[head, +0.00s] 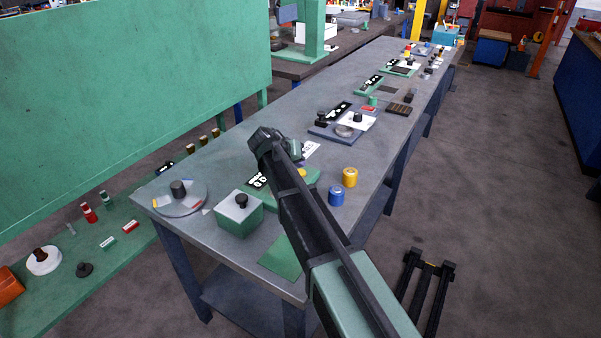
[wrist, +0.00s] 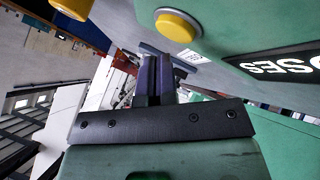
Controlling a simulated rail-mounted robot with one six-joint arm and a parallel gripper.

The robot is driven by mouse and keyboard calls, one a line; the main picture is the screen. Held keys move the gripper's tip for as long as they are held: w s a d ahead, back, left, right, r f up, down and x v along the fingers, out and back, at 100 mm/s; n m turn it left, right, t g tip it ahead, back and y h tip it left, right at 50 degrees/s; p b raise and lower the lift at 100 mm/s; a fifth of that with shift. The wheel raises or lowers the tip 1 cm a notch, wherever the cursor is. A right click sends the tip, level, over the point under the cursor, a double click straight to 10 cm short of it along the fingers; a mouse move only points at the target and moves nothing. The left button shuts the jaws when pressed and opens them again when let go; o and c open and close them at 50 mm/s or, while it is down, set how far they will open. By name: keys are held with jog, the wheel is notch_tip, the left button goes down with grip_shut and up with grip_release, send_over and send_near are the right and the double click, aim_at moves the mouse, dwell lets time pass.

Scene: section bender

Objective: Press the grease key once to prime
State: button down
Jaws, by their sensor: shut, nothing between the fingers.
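A round yellow button (wrist: 177,26), which I take to be the grease key, sits on a green box (wrist: 225,18) with a black display panel (wrist: 290,64) reading "DOSES". In the head view the button (head: 302,172) shows just right of my arm, and the display (head: 257,182) to its left; my arm covers part of the box. In the wrist view my gripper (wrist: 155,68) is shut and empty, its dark fingers apart from the button in the picture. Its contact with anything cannot be told. In the head view the fingertips are hidden by my arm.
A yellow cylinder (head: 350,177) and a blue one (head: 336,196) stand right of the box. A green box with a black knob (head: 240,213) and a round plate (head: 180,200) stand left. More devices line the grey table (head: 225,165) farther back.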

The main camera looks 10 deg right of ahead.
jog(key=shift+f+b, duration=0.45)
jog(key=shift+f+b, duration=0.4)
dwell(0.5)
dwell(0.3)
jog(key=shift+r+p, duration=0.85)
jog(key=shift+r, duration=0.1)
notch_tip(320, 180, up, 5)
jog(key=p, duration=0.5)
